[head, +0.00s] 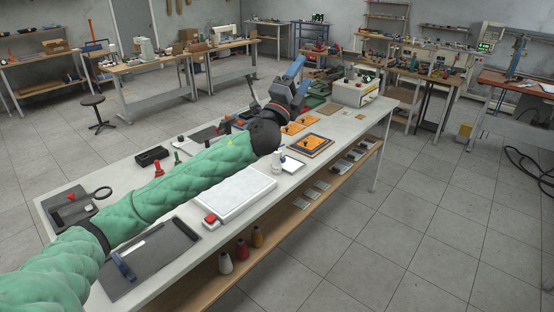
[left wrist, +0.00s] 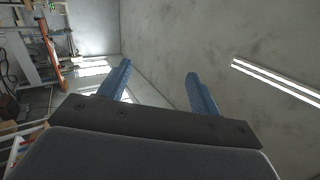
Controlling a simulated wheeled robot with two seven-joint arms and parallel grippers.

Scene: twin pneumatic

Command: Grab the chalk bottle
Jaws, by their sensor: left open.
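My left arm reaches from the lower left across the long white table (head: 345,128). Its left gripper (head: 296,70) is raised above the far part of the table. A small white bottle-like thing (head: 277,167) stands upright on the table just below my wrist, well apart from the fingers. It may be the chalk bottle, but I cannot tell for sure. A red bottle-like thing (head: 156,167) stands farther left. My right gripper is not in view.
A white board (head: 233,195) and a red-topped block (head: 211,221) lie near the front edge. Orange panels (head: 310,145) lie right of my wrist. A beige machine (head: 355,92) stands at the far end. Cones of thread (head: 242,248) stand on the lower shelf.

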